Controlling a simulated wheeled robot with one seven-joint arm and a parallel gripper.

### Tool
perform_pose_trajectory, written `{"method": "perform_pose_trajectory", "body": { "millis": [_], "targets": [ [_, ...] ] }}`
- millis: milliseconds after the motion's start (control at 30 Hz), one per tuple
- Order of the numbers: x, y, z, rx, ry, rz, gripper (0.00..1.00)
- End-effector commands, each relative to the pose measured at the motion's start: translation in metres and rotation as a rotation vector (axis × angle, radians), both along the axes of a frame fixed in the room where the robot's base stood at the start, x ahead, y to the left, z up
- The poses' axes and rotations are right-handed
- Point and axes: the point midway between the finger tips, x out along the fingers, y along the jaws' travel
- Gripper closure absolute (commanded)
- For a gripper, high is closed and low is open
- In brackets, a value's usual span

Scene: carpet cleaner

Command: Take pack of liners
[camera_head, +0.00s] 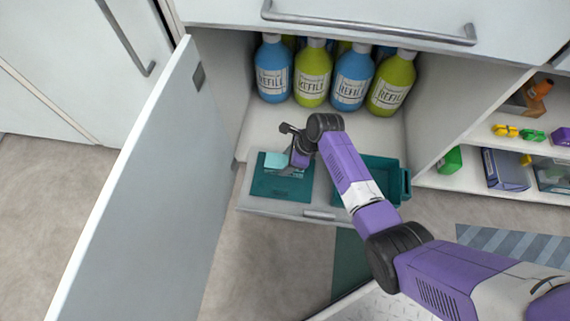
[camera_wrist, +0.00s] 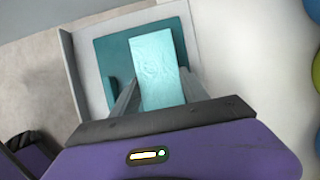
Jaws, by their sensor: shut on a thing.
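The pack of liners (camera_head: 274,160) is a light teal, flat rectangular block. It also shows in the wrist view (camera_wrist: 158,68), lying between my two fingers. My gripper (camera_head: 284,164) is shut on the pack, over a dark teal tray (camera_head: 265,187) at the front left of the open cabinet. In the wrist view the tray (camera_wrist: 112,52) lies below and around the pack, and my gripper's fingers (camera_wrist: 158,92) reach along both sides of it. I cannot tell whether the pack touches the tray.
Blue and green refill bottles (camera_head: 311,75) stand at the cabinet's back. A second teal bin (camera_head: 383,172) is right of my forearm. The open cabinet door (camera_head: 140,190) stands at left, a drawer front with a handle (camera_head: 368,28) above. Shelves with small items (camera_head: 505,165) are at right.

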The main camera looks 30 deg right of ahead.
Motion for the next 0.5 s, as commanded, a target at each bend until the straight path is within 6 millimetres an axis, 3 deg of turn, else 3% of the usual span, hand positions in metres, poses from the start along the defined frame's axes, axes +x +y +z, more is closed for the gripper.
{"method": "perform_pose_trajectory", "body": {
  "millis": [500],
  "targets": [
    [0.0006, 0.0001, 0.0085, 0.0, -0.002, 0.001, 0.93]
  ]
}}
